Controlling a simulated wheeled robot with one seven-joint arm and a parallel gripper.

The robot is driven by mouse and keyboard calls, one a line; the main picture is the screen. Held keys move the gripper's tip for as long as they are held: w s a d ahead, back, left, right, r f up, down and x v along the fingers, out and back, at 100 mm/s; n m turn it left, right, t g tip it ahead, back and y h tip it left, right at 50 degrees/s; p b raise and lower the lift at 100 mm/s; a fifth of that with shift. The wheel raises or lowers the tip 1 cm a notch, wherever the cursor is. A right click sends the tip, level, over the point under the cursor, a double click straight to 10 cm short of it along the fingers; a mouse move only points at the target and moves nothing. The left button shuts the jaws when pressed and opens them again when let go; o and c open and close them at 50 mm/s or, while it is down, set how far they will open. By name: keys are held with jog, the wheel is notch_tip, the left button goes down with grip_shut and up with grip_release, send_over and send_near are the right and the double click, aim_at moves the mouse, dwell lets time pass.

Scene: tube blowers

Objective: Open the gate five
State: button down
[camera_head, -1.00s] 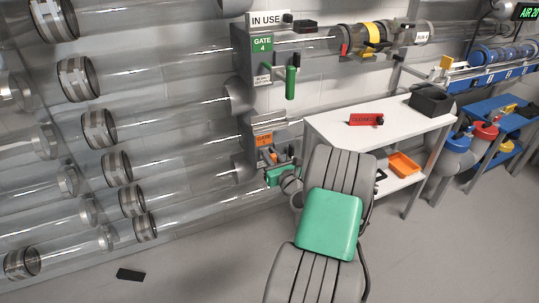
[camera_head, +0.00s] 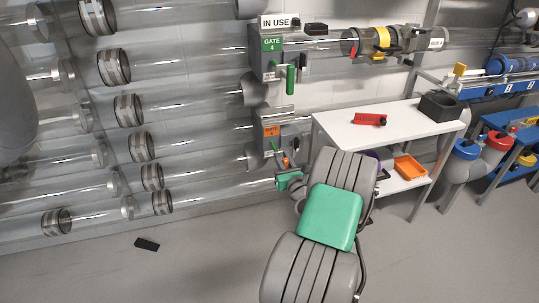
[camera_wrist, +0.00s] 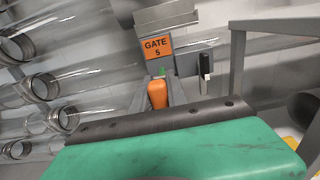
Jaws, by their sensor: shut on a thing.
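The gate five unit is a grey box with an orange label (camera_head: 271,131), under the green-labelled gate four box. The label "GATE 5" (camera_wrist: 156,47) reads clearly in the wrist view. Its orange handle (camera_head: 286,162) hangs low at the front of the unit. In the wrist view the orange handle (camera_wrist: 157,94) stands between my grey fingers, with a small green piece at its top. My gripper (camera_head: 288,167) is shut on this handle; the fingertips show close around it in the wrist view (camera_wrist: 158,88). My green wrist housing hides the handle's lower end.
A black-and-silver latch (camera_wrist: 204,72) sits right of the label. Gate four has a green handle (camera_head: 290,80). A white table (camera_head: 350,133) stands close right, with a red device (camera_head: 369,119) and black bin (camera_head: 440,106). Clear tubes run left. A dark object (camera_head: 146,244) lies on the open floor.

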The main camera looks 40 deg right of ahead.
jog(key=shift+s+a, duration=0.2)
jog(key=shift+s, duration=0.05)
jog(key=c, duration=1.3)
grip_release()
jog(key=shift+d, duration=0.1)
jog(key=shift+s, duration=0.1)
jog(key=p+v, duration=0.1)
jog(key=v, duration=0.6)
jog(key=shift+s, duration=0.3)
